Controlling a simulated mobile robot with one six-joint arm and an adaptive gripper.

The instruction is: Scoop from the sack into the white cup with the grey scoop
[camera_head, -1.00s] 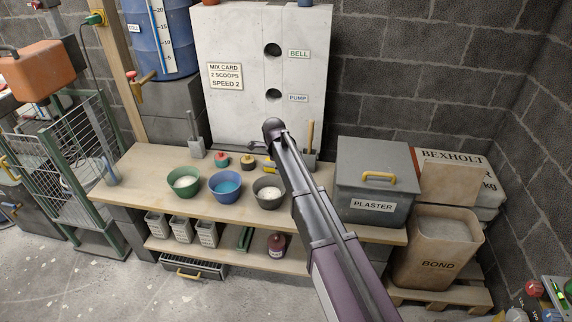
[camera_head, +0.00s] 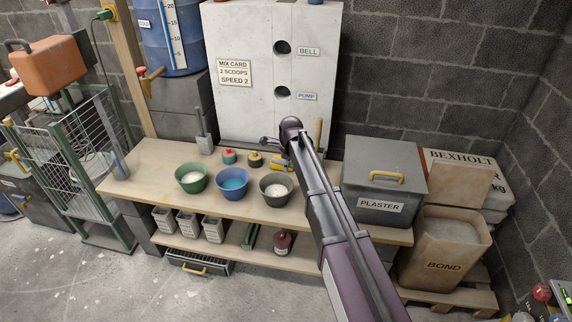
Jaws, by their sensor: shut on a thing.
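An open tan sack marked BOND (camera_head: 444,262) stands on a pallet at the right, its top filled with grey material. My arm reaches up from the bottom of the picture to a dark rounded joint above the workbench. I cannot pick out the grey scoop or a white cup.
The wooden bench (camera_head: 140,186) carries a green bowl (camera_head: 192,186), a blue bowl (camera_head: 232,195), a dark bowl (camera_head: 276,199) and a PLASTER bin (camera_head: 378,206). Pale tubs (camera_head: 187,227) stand on the shelf below. A closed BEXHOLT sack (camera_head: 455,172) lies behind the open one.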

